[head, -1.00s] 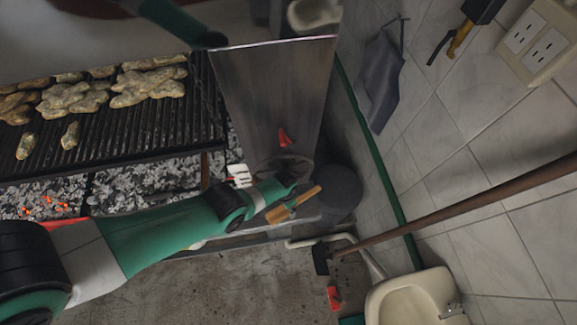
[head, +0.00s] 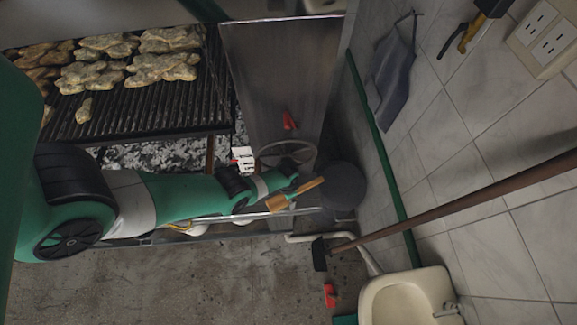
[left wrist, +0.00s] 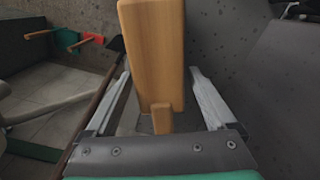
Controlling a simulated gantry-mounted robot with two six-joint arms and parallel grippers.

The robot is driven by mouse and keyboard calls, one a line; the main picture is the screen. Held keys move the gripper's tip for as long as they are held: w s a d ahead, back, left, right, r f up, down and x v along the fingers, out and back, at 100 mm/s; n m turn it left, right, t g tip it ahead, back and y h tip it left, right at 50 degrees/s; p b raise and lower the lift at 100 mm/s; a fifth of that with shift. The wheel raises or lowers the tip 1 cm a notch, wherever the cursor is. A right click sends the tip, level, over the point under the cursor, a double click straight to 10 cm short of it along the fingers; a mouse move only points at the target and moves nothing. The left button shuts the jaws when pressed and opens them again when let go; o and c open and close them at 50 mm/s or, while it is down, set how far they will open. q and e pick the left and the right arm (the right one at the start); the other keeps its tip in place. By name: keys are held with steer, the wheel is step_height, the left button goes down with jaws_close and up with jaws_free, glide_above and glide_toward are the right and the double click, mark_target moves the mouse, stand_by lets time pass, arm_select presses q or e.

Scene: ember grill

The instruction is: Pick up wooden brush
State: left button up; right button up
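The wooden brush (head: 295,195) lies at a slant in the head view, beside a dark round object, one end up and right. Its light-brown wood fills the upper middle of the left wrist view (left wrist: 152,50). My left gripper (head: 282,184) is right at the brush. In the left wrist view its two fingers (left wrist: 160,72) are spread wide, one on each side of the wood. A firm hold on the brush is not visible. The contact at the fingertips is partly hidden by the wood. My right gripper is not in view.
The grill grate (head: 150,105) with several pieces of food is at the upper left. A metal panel (head: 275,70) stands behind the brush. A dark round object (head: 342,186) is right of the brush. A long wooden pole (head: 450,210) and a sink (head: 408,297) are at the right.

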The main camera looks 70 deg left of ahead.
arm_select(q)
jaws_close()
steer(key=shift+r, duration=0.15)
